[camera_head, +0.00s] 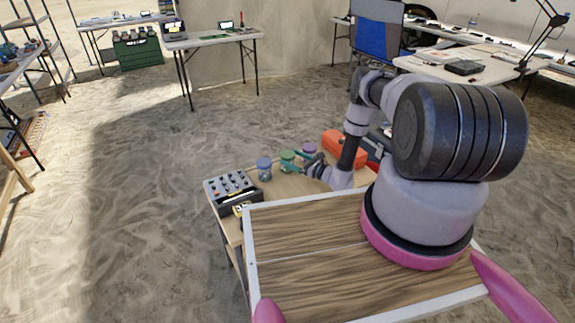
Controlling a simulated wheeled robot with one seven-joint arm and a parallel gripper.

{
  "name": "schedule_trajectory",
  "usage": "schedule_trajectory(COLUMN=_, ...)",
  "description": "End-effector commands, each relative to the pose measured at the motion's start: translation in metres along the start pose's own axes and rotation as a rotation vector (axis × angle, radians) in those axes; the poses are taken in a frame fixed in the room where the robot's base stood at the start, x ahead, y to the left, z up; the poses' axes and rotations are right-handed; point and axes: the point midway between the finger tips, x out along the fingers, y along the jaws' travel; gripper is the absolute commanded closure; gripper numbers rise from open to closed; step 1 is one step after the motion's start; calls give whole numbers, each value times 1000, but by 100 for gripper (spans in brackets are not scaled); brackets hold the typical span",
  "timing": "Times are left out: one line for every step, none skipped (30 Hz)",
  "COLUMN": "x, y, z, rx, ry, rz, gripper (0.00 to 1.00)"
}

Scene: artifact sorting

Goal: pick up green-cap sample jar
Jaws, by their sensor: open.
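The green-cap sample jar (287,156) stands on a small light-wood table, between a blue-cap jar (264,165) on its left and a purple-cap jar (309,149) on its right. My gripper (305,166) is low over the table, just right of the green-cap jar and close to the purple-cap jar. Its fingers are small and partly merged with the jars in this view. The gripper is open; I cannot tell whether it touches a jar. The lower part of the green-cap jar is partly hidden.
A dark control box with several knobs (230,184) sits at the left of the small table (232,232). An orange case (344,148) lies behind my arm on the right. My own wood-topped tray is in front. Sandy floor is open to the left.

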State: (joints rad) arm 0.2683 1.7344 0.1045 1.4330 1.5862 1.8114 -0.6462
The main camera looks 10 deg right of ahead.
Motion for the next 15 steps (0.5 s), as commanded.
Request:
schedule_trajectory(x=9, y=2, z=0, rx=-3, ry=-1, rz=4, gripper=0)
schedule_trajectory(x=14, y=2, z=0, rx=-3, ry=-1, rz=4, gripper=0)
schedule_trajectory(x=19, y=1, z=0, rx=-2, ry=-1, rz=3, gripper=0)
schedule_trajectory(x=22, y=1, z=0, rx=-3, ry=-1, rz=3, gripper=0)
schedule_trajectory(x=25, y=1, z=0, rx=-3, ry=-1, rz=2, gripper=0)
schedule_trajectory(x=28, y=1, z=0, rx=-2, ry=0, rz=1, gripper=0)
schedule_trajectory(x=29, y=1, z=0, rx=-1, ry=0, rz=1, gripper=0)
schedule_trajectory(x=30, y=1, z=0, rx=-1, ry=0, rz=1, gripper=0)
schedule_trajectory(x=30, y=1, z=0, rx=0, ry=0, rz=1, gripper=0)
schedule_trajectory(x=30, y=0, z=0, rx=0, ry=0, rz=0, gripper=0)
schedule_trajectory(x=30, y=0, z=0, rx=0, ry=0, rz=0, gripper=0)
schedule_trajectory(x=30, y=0, z=0, rx=0, ry=0, rz=0, gripper=0)
schedule_trajectory(x=30, y=0, z=0, rx=0, ry=0, rz=0, gripper=0)
schedule_trajectory(x=30, y=0, z=0, rx=0, ry=0, rz=0, gripper=0)
schedule_trajectory(x=30, y=0, z=0, rx=0, ry=0, rz=0, gripper=15)
